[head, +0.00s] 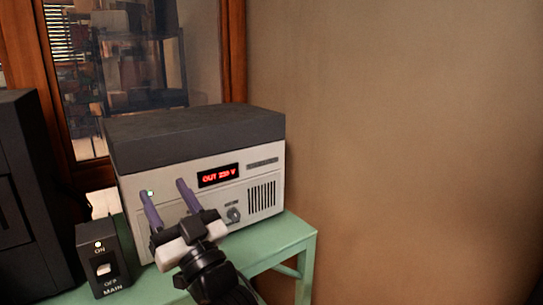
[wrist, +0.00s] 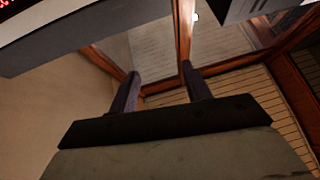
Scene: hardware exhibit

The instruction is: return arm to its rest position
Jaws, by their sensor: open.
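My gripper (head: 163,188) is open, with two purple fingers apart and nothing between them. In the head view it is in front of the left part of a grey-white power unit (head: 262,182), and its fingers overlap the front panel. I cannot tell whether they touch it. The fingers also show in the wrist view (wrist: 159,69), with empty space between them. My arm reaches up from the bottom of the head view and hides part of the unit's lower front.
The unit has a dark top and a red display (head: 218,176) reading about "OUT 220 V". It stands on a green table (head: 290,238). A black MAIN switch box (head: 103,262) is at left, beside a dark cabinet (head: 35,190). Bare wall (head: 400,130) is at right.

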